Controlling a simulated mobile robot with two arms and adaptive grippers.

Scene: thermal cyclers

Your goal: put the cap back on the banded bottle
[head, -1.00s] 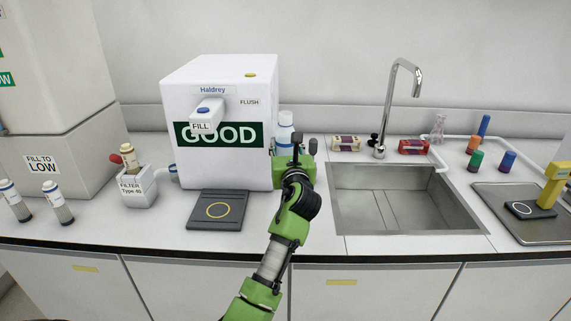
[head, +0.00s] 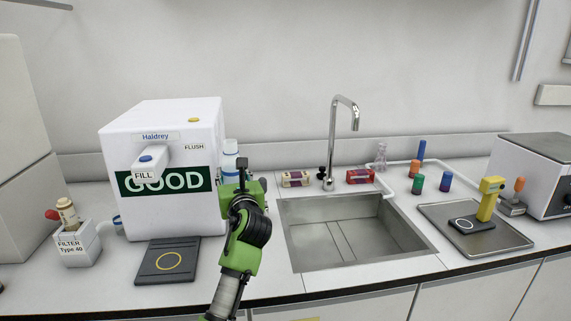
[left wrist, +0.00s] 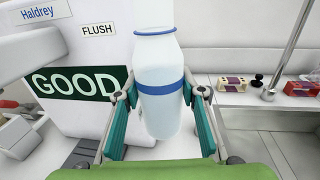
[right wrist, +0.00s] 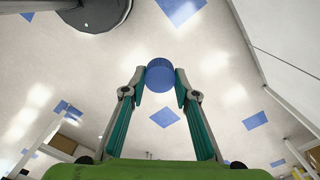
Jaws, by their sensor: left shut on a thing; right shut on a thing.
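The banded bottle (left wrist: 158,115) is pale, with a blue band round its body and a blue ring at its neck. It stands roughly upright in the left wrist view, its top cut off. My left gripper (left wrist: 162,95) is shut on its body. In the head view the bottle (head: 230,158) shows partly behind my left gripper (head: 240,183), right of the white Haldrey machine. My right gripper (right wrist: 160,88) is shut on a blue round cap (right wrist: 160,76) in the right wrist view, apart from the bottle. The right arm is not in the head view.
The white Haldrey machine (head: 165,222) stands close left of the bottle. The sink (head: 350,235) and tap (head: 333,140) are to the right. Small boxes (head: 295,179) stand behind the sink. A metal tray (head: 478,240) with a yellow device (head: 488,198) is farther right.

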